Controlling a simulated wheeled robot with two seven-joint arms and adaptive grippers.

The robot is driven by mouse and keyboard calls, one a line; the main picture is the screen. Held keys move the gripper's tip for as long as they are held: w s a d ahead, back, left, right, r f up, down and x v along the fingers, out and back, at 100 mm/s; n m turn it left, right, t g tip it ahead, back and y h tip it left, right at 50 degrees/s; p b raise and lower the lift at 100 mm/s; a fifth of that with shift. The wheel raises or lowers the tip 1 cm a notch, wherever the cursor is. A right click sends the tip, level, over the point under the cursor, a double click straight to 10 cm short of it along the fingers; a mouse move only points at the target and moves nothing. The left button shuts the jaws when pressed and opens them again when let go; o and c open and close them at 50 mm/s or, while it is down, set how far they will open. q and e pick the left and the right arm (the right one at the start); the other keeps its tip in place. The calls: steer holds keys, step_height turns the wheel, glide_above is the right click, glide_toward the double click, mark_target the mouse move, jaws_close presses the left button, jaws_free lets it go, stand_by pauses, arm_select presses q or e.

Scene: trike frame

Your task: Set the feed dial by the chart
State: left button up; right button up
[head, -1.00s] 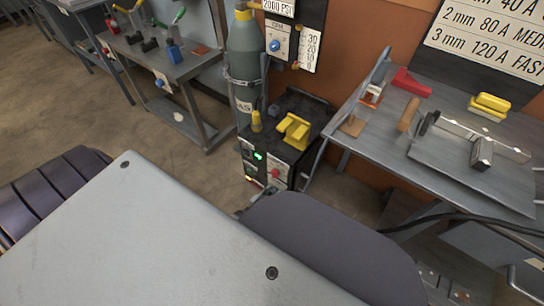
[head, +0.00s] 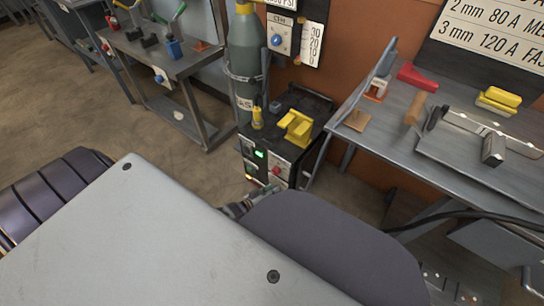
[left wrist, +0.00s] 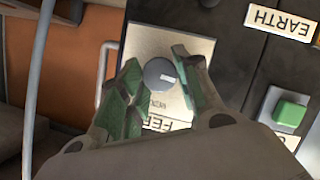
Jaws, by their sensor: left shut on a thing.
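The feed dial (left wrist: 160,74) is a grey round knob with a white mark, on a pale panel in the left wrist view. The panel lettering is upside down there; part of "FEED" and part of "MEDIUM" show. The dial's white mark points right in that picture. My left gripper (left wrist: 158,70) is shut on the dial, with a green-padded finger on each side. In the head view my left gripper (head: 238,208) shows low beside the black machine (head: 262,148); the dial is hidden there. The chart (head: 495,32) hangs at upper right, with "2 mm 80 A" and "3 mm 120 A" lines readable. My right gripper is not in view.
A green button (left wrist: 290,113) and an "EARTH" label (left wrist: 283,20) are near the dial. A red knob (head: 276,172) is on the machine's front. A gas cylinder (head: 245,65) stands behind it. A metal workbench (head: 385,125) is at right.

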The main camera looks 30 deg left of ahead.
arm_select(q)
steer(key=shift+f+n+b, duration=0.1)
steer(key=shift+n+b, duration=0.2)
steer(key=shift+h, duration=0.3)
steer(key=o, duration=1)
steer(key=shift+o, duration=0.2)
steer(key=shift+s+a, duration=0.1)
steer(key=shift+s, duration=0.05)
steer(key=v, duration=1.1)
steer(key=shift+s, duration=0.35)
